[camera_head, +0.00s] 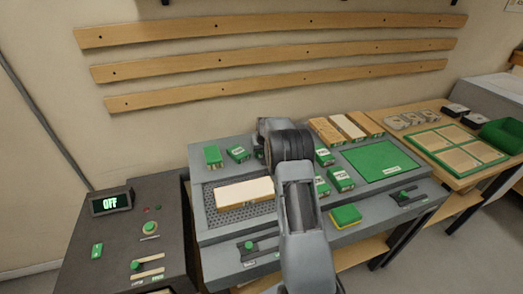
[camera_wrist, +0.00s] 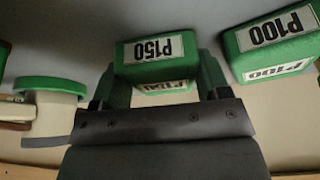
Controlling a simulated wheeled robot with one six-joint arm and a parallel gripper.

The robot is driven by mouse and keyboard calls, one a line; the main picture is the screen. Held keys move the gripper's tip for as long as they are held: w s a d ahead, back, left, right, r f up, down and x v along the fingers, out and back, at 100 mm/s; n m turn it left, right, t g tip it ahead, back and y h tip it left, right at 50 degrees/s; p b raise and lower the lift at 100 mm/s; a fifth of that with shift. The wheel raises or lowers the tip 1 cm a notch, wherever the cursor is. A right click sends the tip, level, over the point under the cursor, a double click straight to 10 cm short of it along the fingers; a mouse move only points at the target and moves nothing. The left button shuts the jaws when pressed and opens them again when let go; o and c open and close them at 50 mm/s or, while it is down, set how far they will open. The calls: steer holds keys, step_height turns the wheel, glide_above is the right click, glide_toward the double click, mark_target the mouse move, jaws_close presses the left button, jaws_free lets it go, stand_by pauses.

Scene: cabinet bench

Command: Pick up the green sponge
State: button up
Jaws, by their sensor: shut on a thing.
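My gripper (camera_wrist: 160,84) is shut on a green block labelled P150 (camera_wrist: 153,48), which sits between its two fingers in the wrist view. Another green block, labelled P100 (camera_wrist: 275,45), lies just to the right, apart from the fingers. In the head view, my arm hides the gripper and the held block. A green-topped block with a yellow lower part (camera_head: 345,216) lies near the front of the bench.
Several other green blocks (camera_head: 213,156) stand on the grey bench (camera_head: 205,225). A pale board (camera_head: 244,192) lies left of my arm, a green mat (camera_head: 380,161) right. Wooden blocks (camera_head: 347,126) stand behind. A green-capped object (camera_wrist: 50,88) is left of the gripper.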

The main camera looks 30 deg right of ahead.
steer(key=shift+r, duration=0.45)
step_height(320, 180, up, 2)
steer(key=shift+r+b, duration=0.15)
steer(key=shift+b, duration=0.4)
steer(key=s+a+r+b, duration=0.3)
steer(key=s+r, duration=0.6)
steer(key=s, duration=0.4)
steer(key=shift+s+a+r, duration=0.15)
steer(key=shift+a+r, duration=0.25)
steer(key=shift+a, duration=0.25)
